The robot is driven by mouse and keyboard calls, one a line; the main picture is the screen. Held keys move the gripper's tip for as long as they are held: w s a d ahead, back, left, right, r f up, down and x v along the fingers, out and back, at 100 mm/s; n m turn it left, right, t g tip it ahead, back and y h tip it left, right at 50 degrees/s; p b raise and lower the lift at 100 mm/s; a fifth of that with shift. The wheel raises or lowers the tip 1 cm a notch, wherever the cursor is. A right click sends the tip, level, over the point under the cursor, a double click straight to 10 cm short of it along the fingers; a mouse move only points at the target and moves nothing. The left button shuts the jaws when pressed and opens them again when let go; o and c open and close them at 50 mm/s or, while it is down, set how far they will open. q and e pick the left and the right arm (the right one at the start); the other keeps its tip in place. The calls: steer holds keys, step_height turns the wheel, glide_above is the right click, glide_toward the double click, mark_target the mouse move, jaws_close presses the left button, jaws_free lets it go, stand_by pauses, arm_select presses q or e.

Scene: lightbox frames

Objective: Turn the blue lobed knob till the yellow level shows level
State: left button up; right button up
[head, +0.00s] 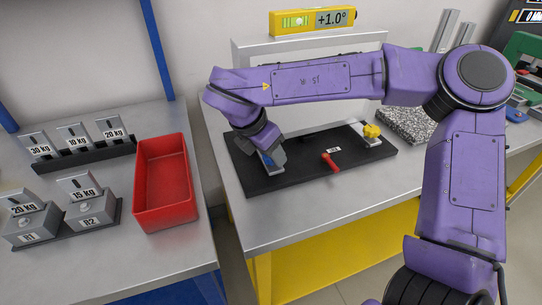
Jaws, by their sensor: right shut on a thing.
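The yellow level (312,21) lies on top of the light grey frame at the back, with a green vial and a display reading +1.0°. My right gripper (270,163) reaches down at the left end of the black base plate (300,175). It is shut on the blue lobed knob, which is mostly hidden by the gripper and wrist; only a little blue shows there. My left gripper is not in view.
A red-handled lever (330,161) and a yellow knob (371,131) stand on the same plate, right of my gripper. A red tray (165,222) and labelled weights (73,137) are on the left table. A granite block (405,125) lies at right.

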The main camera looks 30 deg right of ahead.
steer(key=shift+s+f+m+g+b, duration=0.1)
steer(key=shift+f+m+g+b, duration=0.15)
steer(key=shift+m+g+b, duration=0.25)
stand_by(0.3)
steer(key=o, duration=1.1)
steer(key=shift+c, duration=0.2)
steer(key=shift+r, duration=0.1)
steer(key=shift+a+r, duration=0.1)
steer(key=shift+r, duration=0.15)
steer(key=v, duration=1)
